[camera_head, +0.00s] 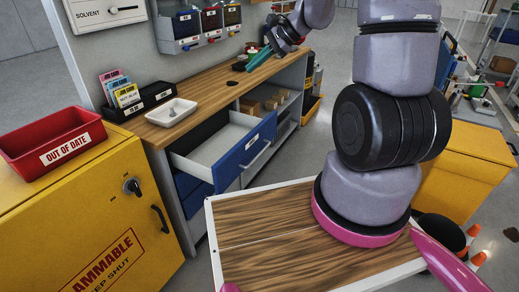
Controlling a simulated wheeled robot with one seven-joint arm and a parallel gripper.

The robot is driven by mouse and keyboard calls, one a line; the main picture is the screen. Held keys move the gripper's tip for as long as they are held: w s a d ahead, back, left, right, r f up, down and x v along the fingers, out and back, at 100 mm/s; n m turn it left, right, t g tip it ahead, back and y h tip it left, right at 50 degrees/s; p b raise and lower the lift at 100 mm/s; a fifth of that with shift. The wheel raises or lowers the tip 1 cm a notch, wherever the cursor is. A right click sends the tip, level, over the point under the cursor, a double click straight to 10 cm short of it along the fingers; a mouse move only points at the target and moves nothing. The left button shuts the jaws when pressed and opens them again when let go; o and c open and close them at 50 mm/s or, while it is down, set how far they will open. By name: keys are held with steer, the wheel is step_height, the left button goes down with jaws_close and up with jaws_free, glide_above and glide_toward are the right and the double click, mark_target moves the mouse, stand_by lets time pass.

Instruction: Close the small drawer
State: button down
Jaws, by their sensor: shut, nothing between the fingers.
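The small drawer (243,160) is pulled well out of the wooden-topped workbench (215,88). It has a blue front with a white label and a pale bar handle (257,156). Its light grey inside looks empty. My gripper (256,60), with teal fingers, is at the far end of my arm, over the back part of the bench top. It is shut and empty, behind the drawer and apart from it.
More blue drawer fronts (190,186) sit below the open one. A white dish (171,112) and black card holder (136,101) stand on the bench. A yellow cabinet (95,210) with a red tray (53,142) is at left. Wall bins (187,28) hang above the bench.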

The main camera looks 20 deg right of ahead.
steer(key=w+d+f+m+t+h, duration=0.1)
steer(key=w+d+f+m, duration=0.2)
steer(key=f, duration=0.8)
steer(key=w+d+f+m+t, duration=0.1)
steer(key=d+f+m, duration=0.3)
steer(key=f, duration=0.8)
steer(key=w+d+f+m+t+h, duration=0.15)
steer(key=f+m, duration=0.35)
steer(key=f, duration=0.6)
steer(key=shift+g, duration=0.45)
steer(key=x, duration=0.9)
steer(key=shift+w+d+r, duration=0.1)
steer(key=shift+w+d, duration=0.2)
steer(key=shift+w, duration=0.05)
steer(key=shift+a, duration=0.1)
